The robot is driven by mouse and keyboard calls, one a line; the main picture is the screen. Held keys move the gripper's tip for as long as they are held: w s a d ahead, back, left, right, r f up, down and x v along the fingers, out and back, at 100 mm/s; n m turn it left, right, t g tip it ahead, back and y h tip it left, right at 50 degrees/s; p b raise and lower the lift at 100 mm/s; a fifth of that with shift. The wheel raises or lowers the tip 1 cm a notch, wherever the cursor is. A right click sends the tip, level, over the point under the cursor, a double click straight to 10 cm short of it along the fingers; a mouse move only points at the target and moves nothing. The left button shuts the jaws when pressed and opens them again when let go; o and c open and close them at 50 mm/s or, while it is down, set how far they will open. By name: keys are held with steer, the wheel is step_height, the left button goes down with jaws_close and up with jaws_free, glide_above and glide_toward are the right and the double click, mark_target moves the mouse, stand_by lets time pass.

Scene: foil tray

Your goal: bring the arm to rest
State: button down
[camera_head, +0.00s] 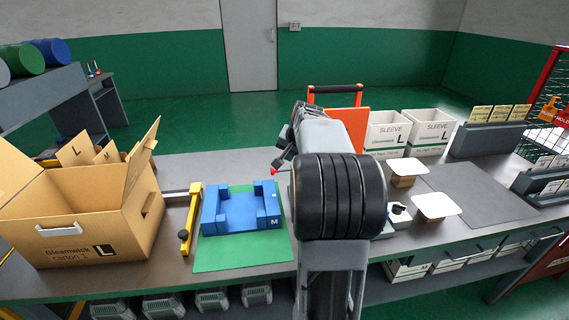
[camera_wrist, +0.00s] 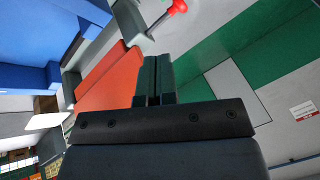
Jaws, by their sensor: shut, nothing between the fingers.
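My gripper (camera_wrist: 152,80) shows in the wrist view with its two dark fingers together and nothing between them. In the head view my arm rises in the middle of the picture, and its large black joint hides much of what is behind it. The gripper's fingers cannot be made out clearly there. In the wrist view the fingers point toward the green and grey wall, with an orange panel (camera_wrist: 108,82) to their left and a red knob (camera_wrist: 178,7) above them.
An open carton (camera_head: 95,225) stands on the bench at left. A blue fixture (camera_head: 240,222) sits on a green mat (camera_head: 240,260) left of my arm. White sleeve boxes (camera_head: 430,130), two small white-topped boxes (camera_head: 437,206) and a grey mat (camera_head: 475,195) are at right.

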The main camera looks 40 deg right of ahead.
steer(key=shift+v, duration=1.55)
steer(key=s+a+f+n, duration=0.2)
steer(key=s+a, duration=0.3)
steer(key=a, duration=0.4)
steer(key=s+a+f+n+g+y+p, duration=0.1)
steer(key=s+a+f+n, duration=0.2)
steer(key=a, duration=0.6)
steer(key=s+a+f+n+g, duration=0.1)
steer(key=s+a+f+n, duration=0.2)
steer(key=s+a+n, duration=0.3)
steer(key=s+a, duration=0.2)
steer(key=a, duration=0.1)
steer(key=shift+a+f, duration=0.15)
steer(key=shift+a, duration=0.2)
steer(key=shift+s, duration=0.1)
